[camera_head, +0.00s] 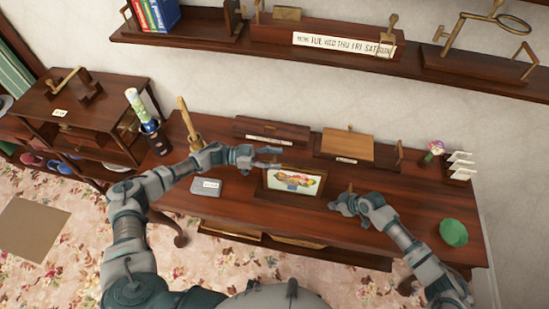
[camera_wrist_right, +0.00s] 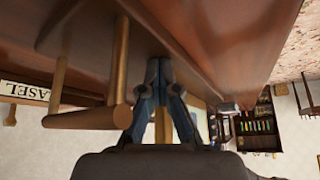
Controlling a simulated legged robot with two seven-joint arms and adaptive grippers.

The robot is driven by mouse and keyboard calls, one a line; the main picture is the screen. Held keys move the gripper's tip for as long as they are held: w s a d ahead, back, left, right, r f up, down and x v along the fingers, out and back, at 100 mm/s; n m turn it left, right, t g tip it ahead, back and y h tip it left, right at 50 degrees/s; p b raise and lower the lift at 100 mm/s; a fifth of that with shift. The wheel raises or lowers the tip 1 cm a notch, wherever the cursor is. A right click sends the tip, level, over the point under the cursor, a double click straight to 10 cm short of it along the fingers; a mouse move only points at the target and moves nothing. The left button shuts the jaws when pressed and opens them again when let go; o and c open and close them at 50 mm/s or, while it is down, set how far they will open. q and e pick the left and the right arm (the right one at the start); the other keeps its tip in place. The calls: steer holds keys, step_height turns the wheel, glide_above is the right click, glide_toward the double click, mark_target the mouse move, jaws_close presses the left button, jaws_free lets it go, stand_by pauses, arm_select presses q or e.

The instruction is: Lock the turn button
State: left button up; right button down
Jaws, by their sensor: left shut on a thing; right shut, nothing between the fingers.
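A framed picture of fruit or flowers (camera_head: 294,181) stands on the desk (camera_head: 230,215). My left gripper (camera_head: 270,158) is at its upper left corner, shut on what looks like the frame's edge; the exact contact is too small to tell. My right gripper (camera_head: 338,206) is right of the frame, low over the desk. In the right wrist view my right gripper (camera_wrist_right: 159,66) has its fingertips together and empty. I cannot tell which piece is the turn button.
A wooden box (camera_head: 346,147) and a long dark box (camera_head: 271,130) stand at the desk's back. A grey block (camera_head: 206,187) lies left; a green bowl (camera_head: 453,233) sits right. The desk's front right is mostly clear.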

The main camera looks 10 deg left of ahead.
arm_select(q)
steer(key=shift+m+g, duration=0.6)
steer(key=shift+g, duration=0.2)
arm_select(e)
steer(key=shift+s+f, duration=0.2)
steer(key=shift+f, duration=0.05)
arm_select(q)
steer(key=shift+g, duration=0.3)
steer(key=o, duration=1.2)
steer(key=a, duration=1.2)
steer(key=shift+f, duration=0.1)
arm_select(e)
steer(key=r+p, duration=0.6)
steer(key=shift+w+r, duration=0.2)
steer(key=shift+r, duration=0.05)
arm_select(q)
step_height(320, 180, up, 6)
steer(key=shift+r, duration=0.1)
